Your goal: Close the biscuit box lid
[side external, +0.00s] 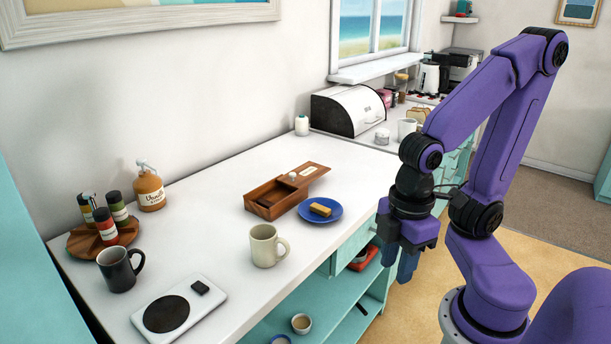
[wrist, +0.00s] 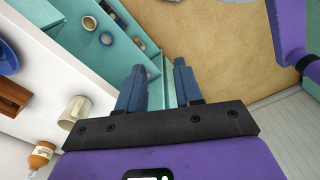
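The wooden biscuit box (side external: 268,207) sits on the white counter with its dark inside showing at the near left end. Its flat wooden lid (side external: 314,170) sticks out past the far right end, and a small pale knob (side external: 292,176) shows near the middle. Part of the box also shows at the left edge of the wrist view (wrist: 12,97). My gripper (side external: 404,268) hangs off the counter's front side, to the right of the box and well apart from it. In the wrist view its blue fingers (wrist: 158,72) are spread with nothing between them.
A blue plate (side external: 333,215) with a biscuit bar (side external: 320,210) stands close to the box's front right. A cream mug (side external: 264,248) stands in front of the box. A bread bin (side external: 345,110) stands behind, right. Open teal shelves (side external: 335,300) lie below the counter.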

